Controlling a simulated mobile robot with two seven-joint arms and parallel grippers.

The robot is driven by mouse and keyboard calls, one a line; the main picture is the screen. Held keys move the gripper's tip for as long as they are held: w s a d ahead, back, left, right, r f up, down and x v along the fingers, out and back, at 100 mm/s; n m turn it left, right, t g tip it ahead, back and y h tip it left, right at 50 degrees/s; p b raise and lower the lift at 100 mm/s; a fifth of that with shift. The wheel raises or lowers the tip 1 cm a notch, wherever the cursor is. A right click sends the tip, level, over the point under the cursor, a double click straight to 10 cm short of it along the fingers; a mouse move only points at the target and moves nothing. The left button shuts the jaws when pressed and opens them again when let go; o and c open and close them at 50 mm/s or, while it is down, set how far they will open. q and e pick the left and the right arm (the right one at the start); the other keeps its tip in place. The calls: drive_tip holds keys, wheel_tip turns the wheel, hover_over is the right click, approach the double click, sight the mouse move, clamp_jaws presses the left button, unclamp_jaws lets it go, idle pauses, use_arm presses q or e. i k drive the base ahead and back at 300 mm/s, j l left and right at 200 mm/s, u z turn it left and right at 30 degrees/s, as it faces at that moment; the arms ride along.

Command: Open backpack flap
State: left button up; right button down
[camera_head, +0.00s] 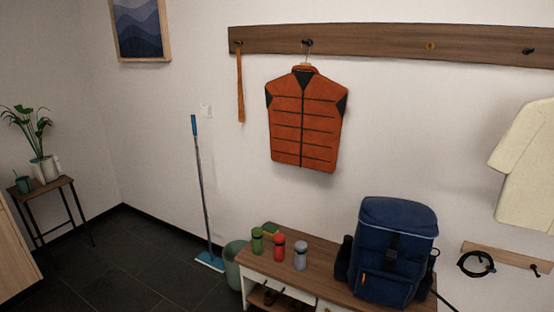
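A dark blue backpack (385,270) stands upright on the right part of a wooden-topped bench (325,272) against the wall. Its top flap (398,218) lies down over the top, with a dark strap and buckle (394,243) at the front. The flap looks closed. A front pocket with a small orange tab is below it. Neither of my grippers shows in the head view.
A green bottle (257,241), a red bottle (279,247) and a grey bottle (300,256) stand left of the backpack on the bench. A bin (235,268) and a mop (201,190) are further left. An orange vest (305,120) hangs above. Dark floor at left is clear.

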sight(409, 227)
drive_tip(key=i+l, duration=0.15)
drive_tip(key=i, duration=0.3)
drive_tip(key=i+l, duration=0.2)
drive_tip(key=i, duration=0.2)
drive_tip(key=i+l, duration=0.15)
drive_tip(key=i, duration=0.3)
drive_tip(key=z, duration=2.2)
